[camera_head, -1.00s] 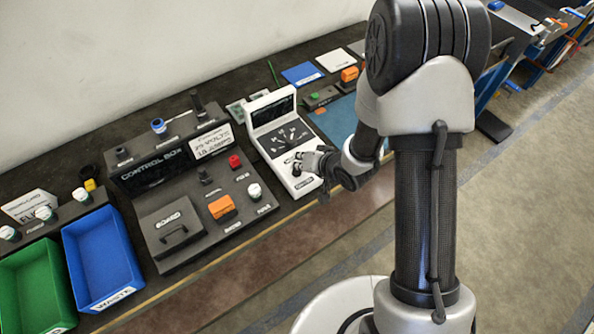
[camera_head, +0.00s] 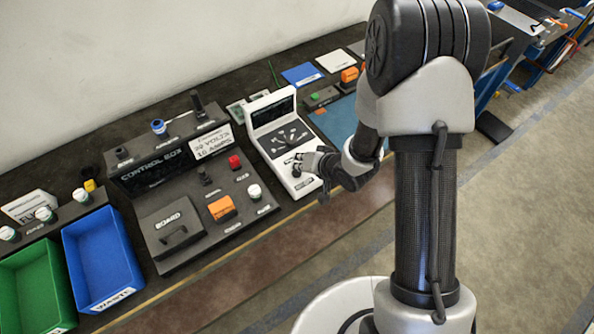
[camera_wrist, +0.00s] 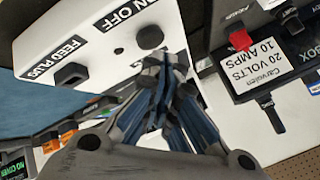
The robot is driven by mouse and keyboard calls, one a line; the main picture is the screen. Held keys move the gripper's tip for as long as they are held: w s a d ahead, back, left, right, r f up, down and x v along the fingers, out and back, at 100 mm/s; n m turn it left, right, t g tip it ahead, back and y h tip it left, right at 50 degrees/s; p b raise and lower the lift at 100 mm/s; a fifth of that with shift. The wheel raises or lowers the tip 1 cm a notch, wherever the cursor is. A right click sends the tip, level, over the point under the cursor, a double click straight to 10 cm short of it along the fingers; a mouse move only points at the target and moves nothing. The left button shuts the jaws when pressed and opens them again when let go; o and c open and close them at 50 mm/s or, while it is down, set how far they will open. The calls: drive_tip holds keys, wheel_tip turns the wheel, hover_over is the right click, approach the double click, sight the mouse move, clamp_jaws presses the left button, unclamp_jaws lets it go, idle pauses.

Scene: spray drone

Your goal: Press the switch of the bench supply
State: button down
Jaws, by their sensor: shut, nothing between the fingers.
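The bench supply appears to be the white unit with a dark screen and a dial panel (camera_head: 267,103), on the bench left of my arm. In the wrist view its white front (camera_wrist: 75,40) carries an ON OFF label, with a round dark switch (camera_wrist: 150,37) beside it. My gripper (camera_head: 302,164) is shut and empty at the unit's lower front. In the wrist view the fingertips (camera_wrist: 165,62) are just below the switch in the picture, very close to it. I cannot tell whether they touch it.
A feed plug socket (camera_wrist: 72,74) sits beside the switch. Left of the supply stand the control box (camera_head: 155,172), a red knob (camera_head: 235,161) and an orange block (camera_head: 222,208). A blue bin (camera_head: 110,245) and a green bin (camera_head: 35,285) are farther left. A card reads 20 volts, 10 amps (camera_wrist: 262,50).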

drive_tip(key=shift+f, duration=0.1)
drive_tip(key=shift+f+b, duration=0.3)
drive_tip(key=shift+f, duration=0.2)
idle(0.3)
drive_tip(key=shift+r+p, duration=0.5)
drive_tip(key=shift+r, duration=0.15)
wheel_tip(320, 180, up, 6)
drive_tip(key=p, duration=0.5)
idle(0.4)
